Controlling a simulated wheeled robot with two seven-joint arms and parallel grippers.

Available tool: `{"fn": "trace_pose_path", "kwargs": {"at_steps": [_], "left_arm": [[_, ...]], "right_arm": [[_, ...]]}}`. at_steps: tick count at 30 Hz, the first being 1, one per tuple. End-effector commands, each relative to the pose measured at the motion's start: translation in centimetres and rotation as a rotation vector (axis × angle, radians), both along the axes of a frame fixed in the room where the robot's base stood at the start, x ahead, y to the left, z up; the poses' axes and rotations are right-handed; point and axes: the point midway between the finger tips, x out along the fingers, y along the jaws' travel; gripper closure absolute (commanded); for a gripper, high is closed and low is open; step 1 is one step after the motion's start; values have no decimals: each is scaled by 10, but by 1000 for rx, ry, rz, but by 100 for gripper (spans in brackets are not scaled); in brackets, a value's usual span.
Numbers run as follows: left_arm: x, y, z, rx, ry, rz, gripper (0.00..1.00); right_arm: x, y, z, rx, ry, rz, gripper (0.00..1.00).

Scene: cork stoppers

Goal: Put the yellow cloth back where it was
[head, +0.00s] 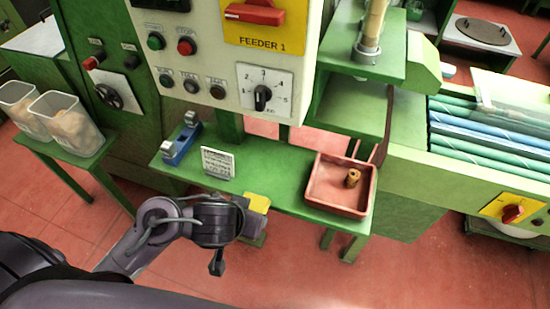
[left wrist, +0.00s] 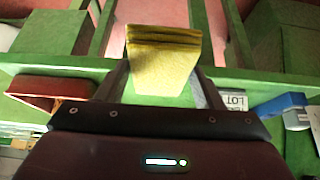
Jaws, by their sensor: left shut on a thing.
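The yellow cloth (head: 257,202) is a folded pad at the front edge of the green shelf, partly hidden by my left gripper in the head view. In the left wrist view the cloth (left wrist: 162,62) sits between the two fingers, its folded layers at the far end. My left gripper (head: 243,204) is shut on it; its fingers also show in the left wrist view (left wrist: 160,85). Whether the cloth touches the shelf is hard to tell. My right gripper is in neither view.
The green shelf (head: 275,182) carries a red tray (head: 319,203) with a cork stopper (head: 352,178), a white lot card (head: 218,163) and a blue device (head: 181,142). Clear bins (head: 66,124) stand at left. The feeder panel (head: 262,68) rises behind the shelf.

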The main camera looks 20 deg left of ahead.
Motion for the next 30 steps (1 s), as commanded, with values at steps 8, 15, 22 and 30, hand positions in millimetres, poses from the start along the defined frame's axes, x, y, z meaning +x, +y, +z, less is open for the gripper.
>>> {"fn": "trace_pose_path", "kwargs": {"at_steps": [8, 15, 22, 30], "left_arm": [[72, -3, 5, -2, -6, 0, 57], [122, -5, 3, -3, -4, -1, 57], [141, -6, 1, -2, -3, -3, 57], [169, -6, -14, 3, 0, -3, 57]], "right_arm": [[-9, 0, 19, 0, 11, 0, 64], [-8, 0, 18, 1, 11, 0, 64], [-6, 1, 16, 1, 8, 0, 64], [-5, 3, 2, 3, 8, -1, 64]]}}
